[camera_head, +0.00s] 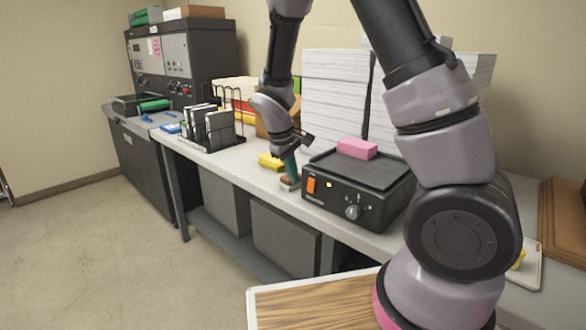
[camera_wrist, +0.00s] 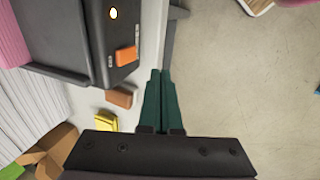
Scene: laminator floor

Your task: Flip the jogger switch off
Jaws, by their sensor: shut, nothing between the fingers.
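The jogger (camera_head: 362,187) is a dark box with a black tray top on the grey bench. My gripper (camera_head: 291,178), with green fingers, is shut and empty just left of the jogger's front. Its fingertips (camera_wrist: 162,73) are apart from the switch.
A pink block (camera_head: 357,148) lies on the jogger's tray, with tall paper stacks (camera_head: 335,85) behind. A yellow block (camera_head: 270,161) and a small brown-orange block (camera_wrist: 121,97) are near my gripper. A black rack (camera_head: 213,132) stands left.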

